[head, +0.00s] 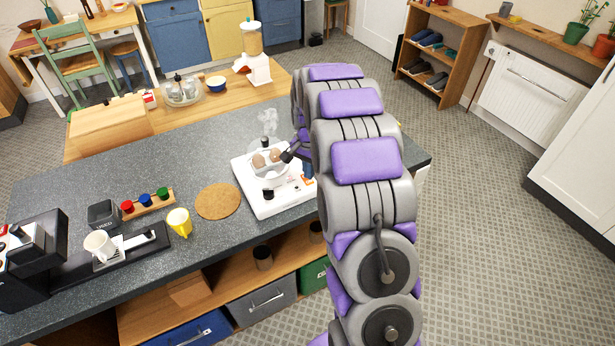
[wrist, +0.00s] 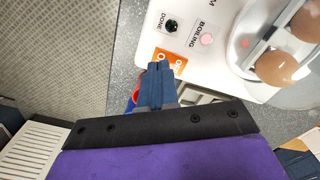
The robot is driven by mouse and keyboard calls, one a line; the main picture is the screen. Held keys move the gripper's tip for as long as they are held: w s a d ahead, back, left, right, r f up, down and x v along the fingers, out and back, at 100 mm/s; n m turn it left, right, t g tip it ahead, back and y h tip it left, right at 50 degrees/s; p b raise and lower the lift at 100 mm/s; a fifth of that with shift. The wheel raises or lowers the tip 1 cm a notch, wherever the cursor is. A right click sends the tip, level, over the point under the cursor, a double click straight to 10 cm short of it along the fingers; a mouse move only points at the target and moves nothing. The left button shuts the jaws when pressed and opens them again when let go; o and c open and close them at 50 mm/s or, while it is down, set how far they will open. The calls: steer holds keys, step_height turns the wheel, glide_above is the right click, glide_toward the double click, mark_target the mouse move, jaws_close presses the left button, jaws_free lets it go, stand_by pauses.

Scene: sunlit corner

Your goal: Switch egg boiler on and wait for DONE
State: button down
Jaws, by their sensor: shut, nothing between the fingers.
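The white egg boiler (head: 265,205) stands on the dark counter, with brown eggs in its clear bowl and steam rising above. In the wrist view its panel (wrist: 193,65) fills the upper right. The lamp by BOILING (wrist: 206,39) glows pinkish red. The lamp by DONE (wrist: 171,26) is dark. An orange switch (wrist: 175,57) with partly hidden lettering lies at the panel's edge. My gripper (wrist: 160,66) is shut and empty, its blue fingertips right at the orange switch and covering part of it. I cannot tell whether they touch it.
A coffee machine (head: 30,255) is at the far left. A wooden table (head: 200,108) adjoins the counter behind. Floor is clear at right.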

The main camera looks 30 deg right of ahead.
mark_target(308, 183)
step_height(308, 183, up, 5)
steer(key=shift+r+p, duration=0.15)
steer(key=shift+p, duration=0.95)
steer(key=s+a+r+n, duration=0.3)
steer(key=s+a+r, duration=0.25)
steer(key=s, duration=0.35)
steer(key=s+a+r+n, duration=0.3)
steer(key=s+a+r, duration=0.25)
steer(key=s, duration=0.35)
steer(key=s+a+n+g, duration=0.1)
steer(key=s+a+n, duration=0.1)
steer(key=s, duration=0.9)
steer(key=s+a+n, duration=0.3)
steer(key=s, duration=0.8)
steer(key=shift+a+f+n+g, duration=0.25)
steer(key=shift+f+n+g, duration=0.05)
steer(key=shift+f+g, duration=0.1)
steer(key=shift+w, duration=0.1)
stand_by(2.2)
